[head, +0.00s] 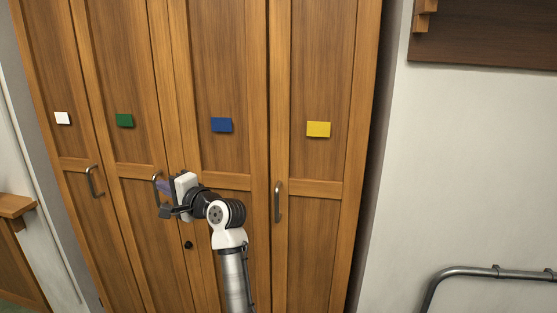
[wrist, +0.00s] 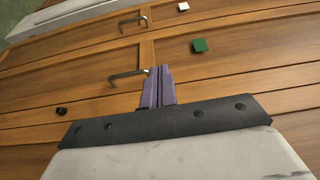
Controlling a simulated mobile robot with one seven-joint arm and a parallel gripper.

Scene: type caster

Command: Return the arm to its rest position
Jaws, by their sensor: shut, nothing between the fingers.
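My gripper (head: 163,187) is in front of the wooden cabinet, near the handle of the green-tagged door in the head view. Its purple fingers (wrist: 158,88) are together in the wrist view, with nothing between them. The arm reaches up from the bottom middle of the head view, bent at the elbow. In the wrist view a metal door handle (wrist: 126,76) is just left of the fingertips. I cannot tell whether the fingers touch it.
The tall cabinet doors (head: 222,60) look closed, with white, green, blue and yellow tags. Other handles (head: 278,202) and a black knob (head: 188,244) stick out. A metal rail (head: 480,271) runs along the right wall. A wooden ledge (head: 14,205) is at the left.

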